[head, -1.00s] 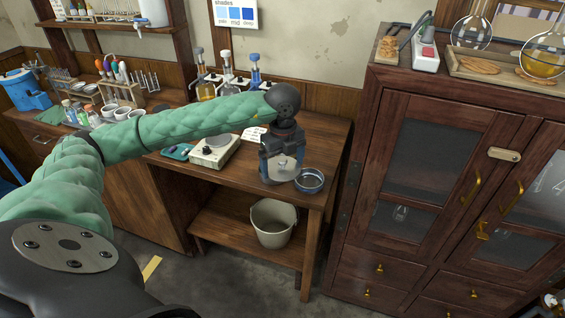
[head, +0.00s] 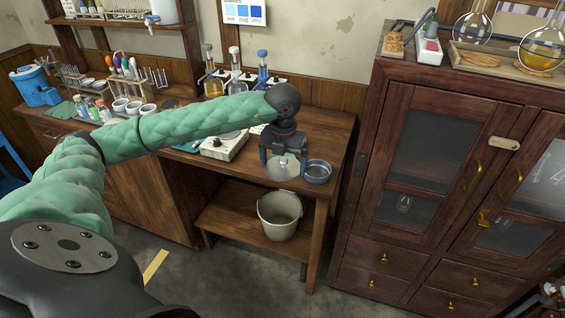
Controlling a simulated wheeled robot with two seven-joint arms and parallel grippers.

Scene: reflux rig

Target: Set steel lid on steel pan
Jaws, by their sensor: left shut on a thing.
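The steel pan (head: 318,172) is a small round grey-blue vessel, open at the top, near the front right corner of the wooden table. The steel lid (head: 282,169) is a pale round disc just left of the pan. My left gripper (head: 283,160) is shut on the lid, with a finger on each side of it. The lid looks tilted towards me and apart from the pan. The gripper hides part of the lid. I cannot tell its exact height above the table. My right gripper is not in view.
A bucket (head: 280,214) sits on the shelf below. A dark wooden cabinet (head: 375,215) rises to the right of the table.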

